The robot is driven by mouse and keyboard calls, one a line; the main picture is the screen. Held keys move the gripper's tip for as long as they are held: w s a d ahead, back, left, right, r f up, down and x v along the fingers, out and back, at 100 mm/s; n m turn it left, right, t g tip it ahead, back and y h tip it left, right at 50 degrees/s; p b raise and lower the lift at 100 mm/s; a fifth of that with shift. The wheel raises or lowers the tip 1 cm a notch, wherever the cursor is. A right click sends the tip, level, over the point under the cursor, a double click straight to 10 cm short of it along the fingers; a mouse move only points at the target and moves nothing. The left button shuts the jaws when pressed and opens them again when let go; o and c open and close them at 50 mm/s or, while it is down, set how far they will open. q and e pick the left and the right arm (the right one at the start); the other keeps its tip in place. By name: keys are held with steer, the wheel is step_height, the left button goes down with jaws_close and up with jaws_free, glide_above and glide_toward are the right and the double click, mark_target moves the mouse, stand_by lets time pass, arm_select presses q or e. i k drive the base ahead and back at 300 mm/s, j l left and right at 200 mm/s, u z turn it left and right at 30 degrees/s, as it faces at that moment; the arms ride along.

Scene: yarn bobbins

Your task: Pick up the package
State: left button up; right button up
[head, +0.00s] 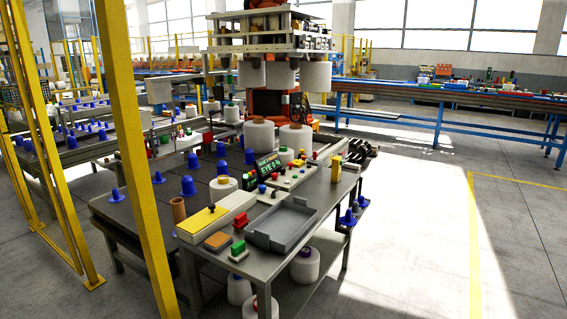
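I cannot make out anything that is clearly a package in the head view. The nearest work table (187,233) carries white yarn bobbins (258,135), blue cones (188,186), a white box with a yellow top (205,218), a small yellow block (336,168) and an empty-looking grey tray (272,239). Neither of my grippers is in view.
A yellow post (137,165) stands close on the left, partly in front of the table. An orange machine (267,101) holds bobbins (280,75) above the table's far end. A blue-framed conveyor (437,120) runs behind. The floor (420,240) at right is clear.

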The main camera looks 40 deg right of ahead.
mark_target(286, 155)
steer(key=i+l+z, duration=0.25)
steer(key=l+z, duration=0.2)
steer(key=i+l+z, duration=0.4)
steer(key=l, duration=0.15)
steer(key=i+l+z, duration=0.3)
steer(key=z, duration=0.15)
steer(key=i+l+z, duration=0.3)
steer(key=i, duration=0.25)
steer(key=i+l+z, duration=0.3)
steer(key=i, duration=0.25)
steer(key=i+z, duration=0.35)
steer(key=i, duration=1.45)
steer(key=i+l+u, duration=0.1)
steer(key=i, duration=1.1)
steer(key=i+u, duration=0.8)
steer(key=i+l+u, duration=0.25)
steer(key=i+u, duration=0.15)
steer(key=i+l, duration=0.05)
steer(key=i, duration=0.1)
